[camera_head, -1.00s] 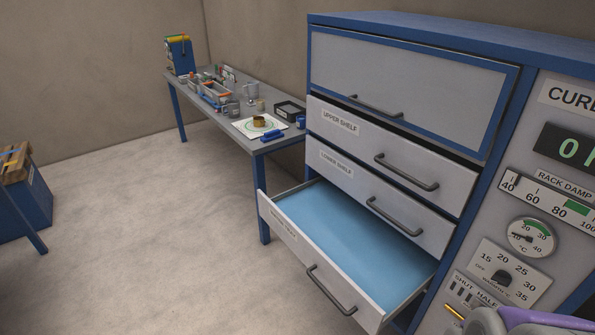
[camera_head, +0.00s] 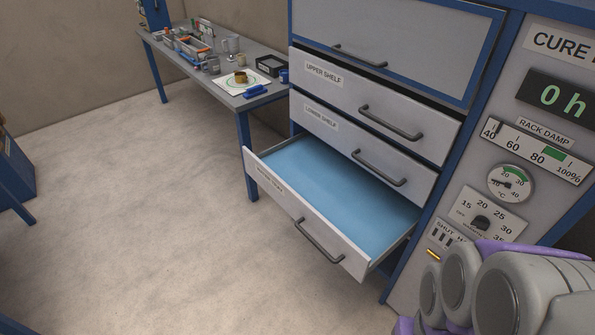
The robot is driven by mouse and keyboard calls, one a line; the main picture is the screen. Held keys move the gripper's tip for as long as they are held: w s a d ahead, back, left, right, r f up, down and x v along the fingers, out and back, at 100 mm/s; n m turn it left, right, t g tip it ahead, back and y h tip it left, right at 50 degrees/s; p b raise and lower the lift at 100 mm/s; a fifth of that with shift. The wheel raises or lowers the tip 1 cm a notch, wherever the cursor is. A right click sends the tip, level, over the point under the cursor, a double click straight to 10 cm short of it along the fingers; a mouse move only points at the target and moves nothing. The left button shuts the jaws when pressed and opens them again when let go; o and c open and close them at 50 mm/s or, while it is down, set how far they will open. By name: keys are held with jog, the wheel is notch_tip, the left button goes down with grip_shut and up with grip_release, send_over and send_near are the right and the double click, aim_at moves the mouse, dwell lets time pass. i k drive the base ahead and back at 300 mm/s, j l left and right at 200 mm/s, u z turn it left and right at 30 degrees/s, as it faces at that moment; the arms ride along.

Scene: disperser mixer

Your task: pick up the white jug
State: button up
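A pale grey-white vessel (camera_head: 231,44) that looks like a jug stands upright at the back of the far workbench (camera_head: 217,88). It is small in view, and I cannot tell for sure that it is the white jug. A smaller grey mug-like vessel (camera_head: 213,66) stands nearer the bench's left edge. My arm shows at the bottom right, in front of the cabinet, far from the bench. My gripper's fingers are not visible.
A blue-framed cabinet (camera_head: 378,93) stands between my arm and the bench. Its bottom drawer (camera_head: 345,198) is pulled open and looks empty. The bench holds a brown ring-like item (camera_head: 240,77) on a white sheet, a black tray (camera_head: 270,65) and a blue cup (camera_head: 284,76).

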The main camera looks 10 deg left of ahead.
aim_at(232, 41)
jog(key=i+j+u, duration=0.3)
jog(key=j, duration=0.2)
jog(key=i+j+u, duration=0.3)
jog(key=j, duration=0.15)
jog(key=i+j+u, duration=0.5)
jog(key=i, duration=0.3)
jog(key=i+j+u, duration=0.2)
jog(key=i, duration=0.2)
jog(key=i+j+u, duration=0.1)
jog(key=i+u, duration=0.15)
jog(key=i, duration=0.2)
jog(key=i+z, duration=0.15)
jog(key=i, duration=0.7)
jog(key=i+j+z, duration=0.1)
jog(key=i, duration=0.8)
jog(key=i+l+z, duration=0.2)
jog(key=i+z, duration=0.75)
jog(key=i+j+z, duration=0.2)
jog(key=i+z, duration=0.25)
jog(key=i, duration=0.1)
